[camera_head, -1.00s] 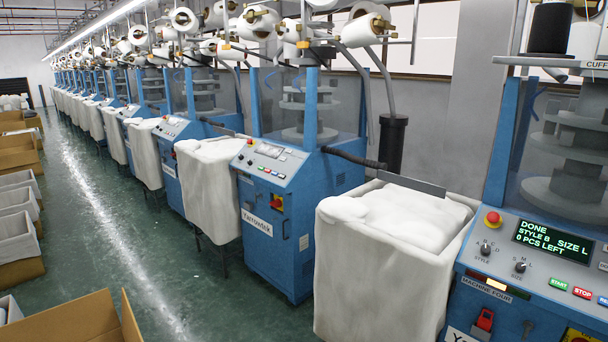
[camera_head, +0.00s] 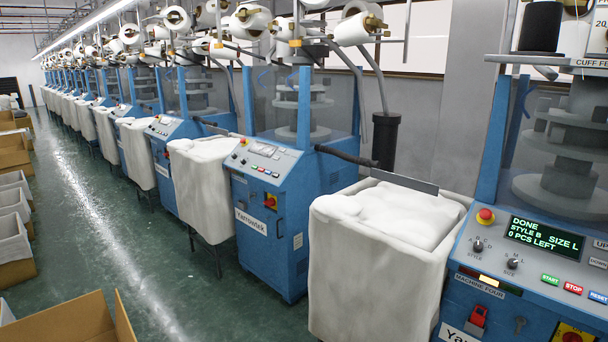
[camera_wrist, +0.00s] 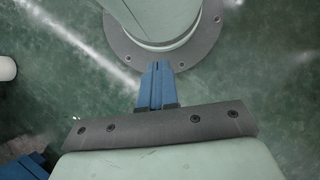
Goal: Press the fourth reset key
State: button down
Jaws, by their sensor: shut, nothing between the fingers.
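The blue RESET key (camera_head: 598,296) is on the sloped panel of the machine labelled MACHINE FOUR (camera_head: 480,286), close to the right picture edge. The red STOP key (camera_head: 573,287) and green START key (camera_head: 550,280) are left of it. The green-lit display (camera_head: 544,242) above reads DONE, STYLE B, SIZE L, 0 PCS LEFT. My gripper (camera_wrist: 157,66) shows only in the wrist view. Its blue fingers are together and empty, above the green floor and my round grey base. The key is not in the wrist view.
A red emergency knob (camera_head: 485,216) and two selector knobs sit left of the display. A full white fabric bin (camera_head: 375,270) stands left of this machine. More blue machines (camera_head: 290,220) and bins run back leftward. Open cardboard boxes (camera_head: 75,318) line the left; the aisle floor is clear.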

jog(key=shift+d, duration=0.15)
jog(key=w+d+r+m+t, duration=0.25)
jog(key=w+d, duration=0.25)
jog(key=d, duration=0.3)
jog(key=w+d+r+m+t+y, duration=0.1)
jog(key=w+d+r+m, duration=0.1)
jog(key=w+d+r, duration=0.4)
jog(key=w+d+r+m+t, duration=0.15)
jog(key=w+d, duration=0.25)
jog(key=d, duration=0.5)
jog(key=w+d+r+m+t+h, duration=0.1)
jog(key=w+d+r+m+t, duration=0.15)
jog(key=d+r, duration=0.7)
jog(key=w+d+r+m+t, duration=0.1)
jog(key=d+r+m+t, duration=0.15)
jog(key=d+r, duration=0.7)
jog(key=d+r+m+t+h, duration=0.2)
jog(key=d+r+m+t, duration=0.15)
jog(key=d+r, duration=1.5)
jog(key=w+r+m+t+y, duration=0.2)
jog(key=w+r+m+t, duration=0.2)
jog(key=r, duration=0.9)
jog(key=w+t, duration=0.2)
jog(key=w, duration=0.2)
jog(key=shift+w+r+y, duration=0.2)
jog(key=shift+w+y, duration=0.1)
jog(key=shift+w, duration=0.1)
